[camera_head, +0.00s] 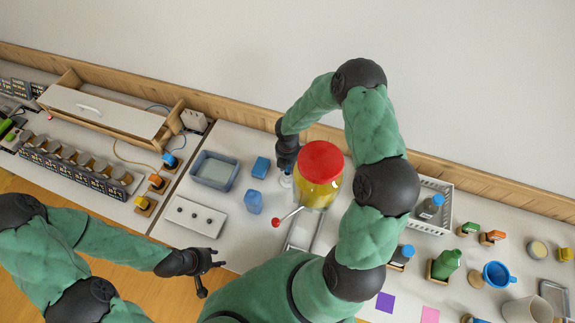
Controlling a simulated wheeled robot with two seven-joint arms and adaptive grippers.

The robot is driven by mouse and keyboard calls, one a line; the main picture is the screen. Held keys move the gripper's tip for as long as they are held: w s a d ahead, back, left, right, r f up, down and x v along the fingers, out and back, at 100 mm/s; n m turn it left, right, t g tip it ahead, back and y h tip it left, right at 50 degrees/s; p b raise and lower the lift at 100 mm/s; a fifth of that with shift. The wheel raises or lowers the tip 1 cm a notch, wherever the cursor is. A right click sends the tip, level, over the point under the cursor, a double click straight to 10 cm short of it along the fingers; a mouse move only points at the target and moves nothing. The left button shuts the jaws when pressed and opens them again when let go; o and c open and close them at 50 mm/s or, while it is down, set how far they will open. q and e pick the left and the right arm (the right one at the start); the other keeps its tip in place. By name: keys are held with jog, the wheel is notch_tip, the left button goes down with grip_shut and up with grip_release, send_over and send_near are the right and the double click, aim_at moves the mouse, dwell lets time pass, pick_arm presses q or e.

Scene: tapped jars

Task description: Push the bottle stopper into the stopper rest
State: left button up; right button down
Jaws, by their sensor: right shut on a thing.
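My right gripper (287,165) points down just left of a large jar with a red lid (320,161) and yellow contents. It is shut on a small pale, clear-looking thing (286,181), mostly hidden by the fingers; I cannot tell if it is the stopper. A white block with several dark round holes or knobs (194,217) lies to its lower left; it may be the stopper rest, but I cannot be sure. My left gripper (212,275) is open and empty, below that block near the table's front edge.
Blue blocks (253,202) and a grey-blue tray (214,171) lie left of the jar. A red-balled rod (276,222) sticks out at the jar's lower left. A white basket (434,207), a green bottle (446,264) and a blue mug (496,274) stand at right.

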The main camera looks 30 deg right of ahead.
pick_arm(q)
jog(key=shift+f+b, duration=1.2)
pick_arm(e)
jog(key=shift+f, duration=1.35)
pick_arm(q)
jog(key=shift+r, duration=0.1)
pick_arm(e)
jog(key=c, duration=0.6)
grip_release()
jog(key=shift+c, duration=0.2)
pick_arm(q)
jog(key=shift+r, duration=0.15)
pick_arm(e)
jog(key=shift+r, duration=0.25)
pick_arm(q)
jog(key=shift+r+p, duration=0.25)
jog(key=shift+p, duration=0.25)
pick_arm(e)
jog(key=shift+r, duration=0.35)
pick_arm(q)
jog(key=shift+r+p, duration=1.4)
pick_arm(e)
jog(key=shift+r, duration=1.75)
notch_tip(320, 180, up, 12)
